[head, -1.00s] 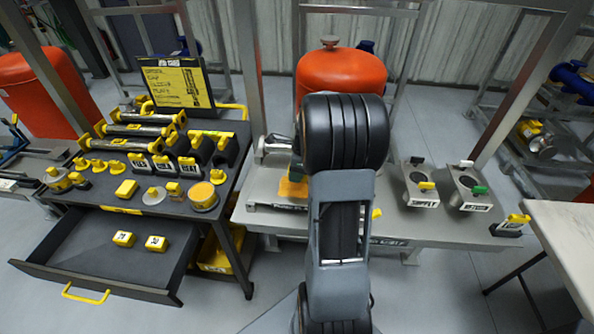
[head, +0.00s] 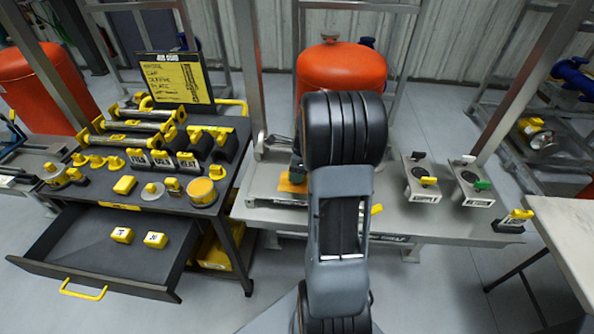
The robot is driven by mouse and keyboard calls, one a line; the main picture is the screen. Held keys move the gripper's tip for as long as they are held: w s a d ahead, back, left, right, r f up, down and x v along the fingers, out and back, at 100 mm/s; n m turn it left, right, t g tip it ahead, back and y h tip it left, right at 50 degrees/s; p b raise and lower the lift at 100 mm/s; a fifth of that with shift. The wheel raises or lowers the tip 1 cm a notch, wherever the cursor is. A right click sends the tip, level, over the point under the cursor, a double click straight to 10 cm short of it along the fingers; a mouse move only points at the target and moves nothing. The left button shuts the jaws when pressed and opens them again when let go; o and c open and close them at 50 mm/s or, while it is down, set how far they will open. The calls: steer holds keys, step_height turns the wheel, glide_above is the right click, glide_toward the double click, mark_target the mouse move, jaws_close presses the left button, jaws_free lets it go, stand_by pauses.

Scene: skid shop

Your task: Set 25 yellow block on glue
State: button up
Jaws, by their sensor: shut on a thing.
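My arm fills the middle of the head view. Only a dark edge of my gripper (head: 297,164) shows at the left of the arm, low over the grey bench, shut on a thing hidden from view. An orange patch (head: 291,183) lies on the bench just below it, partly covered by my arm; I cannot tell whether it is the glue or whether the gripper touches it. Two yellow blocks with white labels, a left one (head: 121,235) and a right one (head: 155,240), lie in the open drawer. Their numbers are too small to read surely. No block marked 25 is readable.
The black cart (head: 234,190) at left carries yellow-capped parts and a sign (head: 178,80); its drawer (head: 90,275) stands open. The grey bench (head: 395,218) holds two grey fixtures at right. A red tank (head: 341,72) stands behind. A pale table (head: 575,235) is at far right.

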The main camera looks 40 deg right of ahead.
steer(key=shift+f, duration=0.3)
steer(key=shift+f+b, duration=0.35)
steer(key=shift+f, duration=0.05)
steer(key=shift+f, duration=0.3)
stand_by(0.8)
steer(key=o, duration=0.9)
steer(key=shift+c, duration=0.6)
steer(key=shift+r, duration=0.1)
